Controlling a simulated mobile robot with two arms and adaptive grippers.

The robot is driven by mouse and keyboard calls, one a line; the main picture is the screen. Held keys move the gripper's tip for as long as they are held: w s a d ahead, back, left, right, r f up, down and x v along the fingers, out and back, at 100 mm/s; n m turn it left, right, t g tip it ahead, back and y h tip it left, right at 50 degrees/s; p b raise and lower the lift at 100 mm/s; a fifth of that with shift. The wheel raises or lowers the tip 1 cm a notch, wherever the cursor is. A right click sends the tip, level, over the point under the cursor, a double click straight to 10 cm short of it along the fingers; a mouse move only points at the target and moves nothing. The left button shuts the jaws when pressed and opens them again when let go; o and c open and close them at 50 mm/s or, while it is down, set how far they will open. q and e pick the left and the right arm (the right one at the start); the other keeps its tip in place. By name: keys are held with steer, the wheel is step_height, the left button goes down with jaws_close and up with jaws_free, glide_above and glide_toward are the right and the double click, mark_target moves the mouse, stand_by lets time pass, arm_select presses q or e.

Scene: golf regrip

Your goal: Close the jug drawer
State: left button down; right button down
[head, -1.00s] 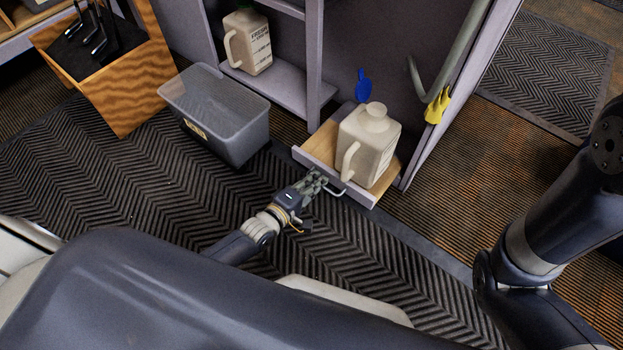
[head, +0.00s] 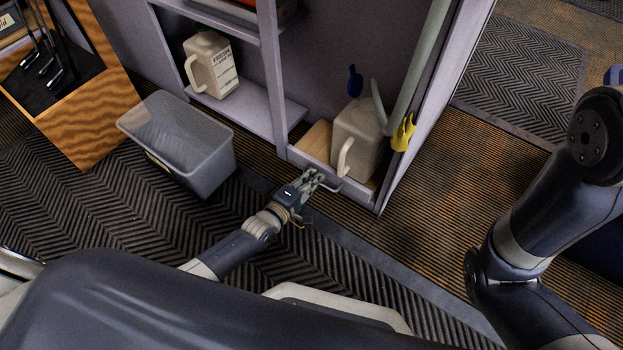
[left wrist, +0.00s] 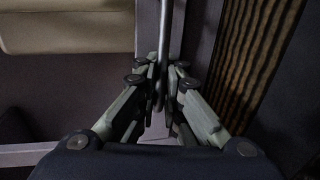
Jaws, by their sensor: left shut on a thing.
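The jug drawer (head: 318,172) is low in the grey cabinet, its front panel now close to the cabinet's front edge. A strip of its wooden floor still shows. My left gripper (head: 316,178) is shut on the drawer handle (head: 331,187). In the left wrist view the handle bar (left wrist: 165,35) runs between the fingers (left wrist: 160,90). My right arm is at the right, its gripper out of view.
A grey bin (head: 185,140) stands on the ribbed mat left of the drawer. A wooden block with clubs (head: 75,95) is at the far left. Another jug (head: 211,68) sits on the cabinet shelf. A yellow item (head: 403,133) hangs on the cabinet's right.

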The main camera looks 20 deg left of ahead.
arm_select(q)
steer(key=shift+w+r, duration=0.1)
steer(key=c, duration=2)
jaws_free()
steer(key=shift+s, duration=0.2)
steer(key=v, duration=1.1)
steer(key=shift+s+a, duration=0.15)
steer(key=shift+s, duration=0.15)
steer(key=shift+s, duration=0.1)
